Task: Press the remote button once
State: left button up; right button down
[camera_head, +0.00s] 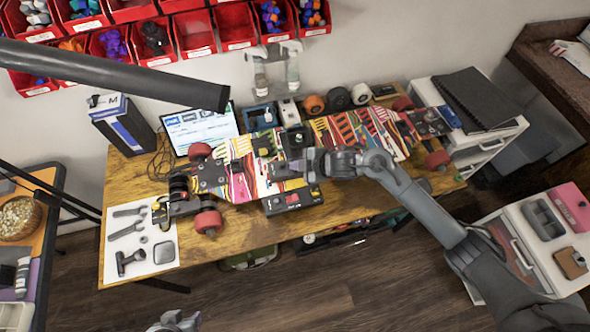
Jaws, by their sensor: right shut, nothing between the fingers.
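A long electric skateboard (240,178) with colourful striped panels lies across the wooden table. A black box with small red marks (292,201) lies at its front edge; it may be the remote, but its button is too small to make out. My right gripper (309,163) reaches in from the right, over the middle of the board and just behind the black box. It is shut with nothing in it. Whether it touches anything below is unclear. My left gripper (176,321) shows only partly at the bottom edge, away from the table; its fingers cannot be read.
A white mat (118,262) with several tools lies at the table's left end. A monitor (201,128) and a blue-white box (122,124) stand at the back left. Spare wheels (338,98) stand behind the board. Red bins (193,35) hang on the wall. White drawers flank the right.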

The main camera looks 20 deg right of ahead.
jog(key=shift+f, duration=0.2)
dwell(0.4)
jog(key=shift+f, duration=0.25)
dwell(0.5)
jog(key=shift+f+b, duration=0.3)
jog(key=shift+f, duration=0.05)
jog(key=shift+r, duration=0.2)
dwell(0.3)
jog(key=shift+r+p, duration=0.15)
jog(key=shift+p, duration=0.2)
jog(key=shift+r+p, duration=0.5)
jog(key=shift+p, duration=0.05)
